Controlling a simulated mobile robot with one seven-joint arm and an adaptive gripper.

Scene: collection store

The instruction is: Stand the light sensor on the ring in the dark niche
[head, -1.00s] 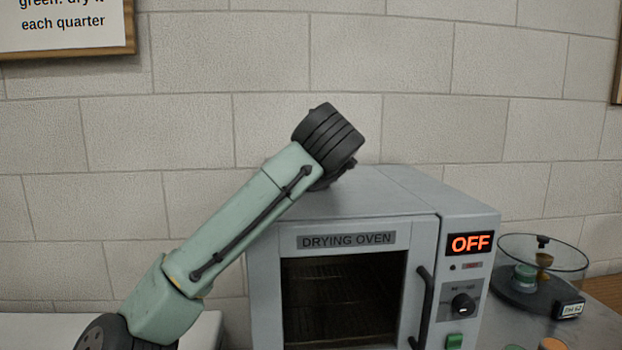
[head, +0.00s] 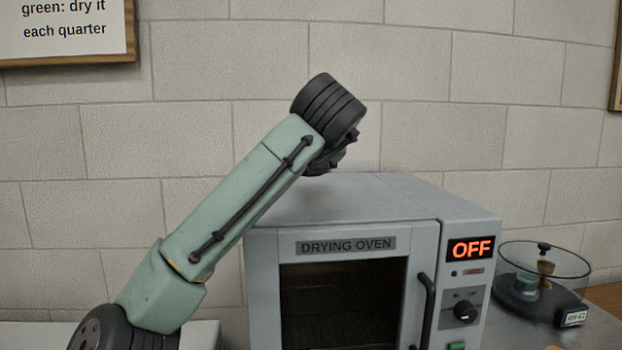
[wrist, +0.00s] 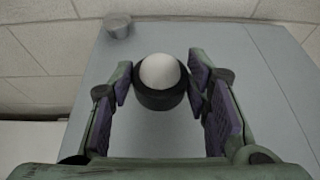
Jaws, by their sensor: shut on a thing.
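The light sensor, a white dome on a dark round base (wrist: 160,82), sits between the two purple-padded fingers of my gripper (wrist: 160,88) in the wrist view. The pads touch or nearly touch the base at its sides, and my gripper is shut on it. The dome faces the wrist camera. Below it is the grey top of the drying oven (wrist: 155,135); how far below I cannot tell. In the head view my gripper (head: 328,162) is mostly hidden behind my wrist, over the oven top, and the sensor cannot be made out. The niche and its ring are not in view.
The drying oven (head: 345,246) has a dark window and an OFF display. A glass-covered round device (head: 543,290) stands to its right. A small grey cylinder (wrist: 117,25) is at the oven top's far edge. A pale block wall (head: 420,110) stands behind.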

